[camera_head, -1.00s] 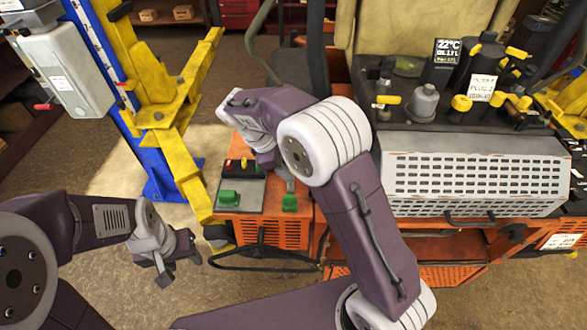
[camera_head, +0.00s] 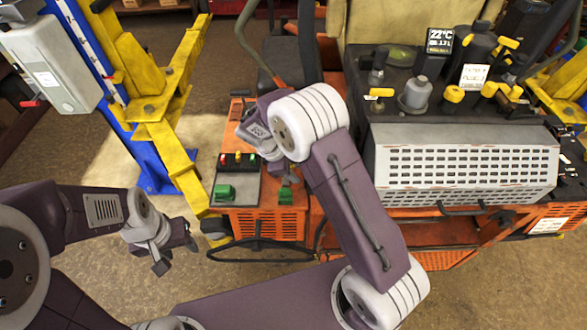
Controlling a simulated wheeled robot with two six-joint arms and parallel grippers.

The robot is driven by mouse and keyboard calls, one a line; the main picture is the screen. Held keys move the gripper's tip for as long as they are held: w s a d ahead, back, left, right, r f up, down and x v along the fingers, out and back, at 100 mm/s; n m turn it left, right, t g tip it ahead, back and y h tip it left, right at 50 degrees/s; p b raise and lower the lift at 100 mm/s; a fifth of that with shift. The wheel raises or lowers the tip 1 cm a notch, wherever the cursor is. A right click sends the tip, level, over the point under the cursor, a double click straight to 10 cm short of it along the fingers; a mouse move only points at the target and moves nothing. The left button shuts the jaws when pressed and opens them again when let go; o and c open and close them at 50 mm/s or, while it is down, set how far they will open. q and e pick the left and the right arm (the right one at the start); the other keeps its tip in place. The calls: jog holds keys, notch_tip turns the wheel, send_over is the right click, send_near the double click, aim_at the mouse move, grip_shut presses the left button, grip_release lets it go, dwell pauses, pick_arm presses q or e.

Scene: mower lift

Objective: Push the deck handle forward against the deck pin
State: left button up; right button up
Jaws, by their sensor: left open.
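The orange mower's side console (camera_head: 237,178) carries small coloured levers and two green parts, one on the left (camera_head: 225,192) and one on the right (camera_head: 285,195). I cannot tell which part is the deck handle, and I cannot make out the deck pin. My right wrist (camera_head: 258,128) hangs over the back of the console. My left gripper (camera_head: 177,257) is open and empty over the floor, left of the console and apart from the mower.
A yellow and blue lift post (camera_head: 150,100) stands left of the mower. A perforated white cover (camera_head: 460,165) and a black tray with bottles and yellow caps (camera_head: 450,100) are at the right. A dark bar (camera_head: 262,257) juts out below the console. Floor shows at the lower left.

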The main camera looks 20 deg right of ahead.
jog(key=shift+s, duration=0.15)
jog(key=c, duration=0.8)
grip_shut()
jog(key=shift+f, duration=0.15)
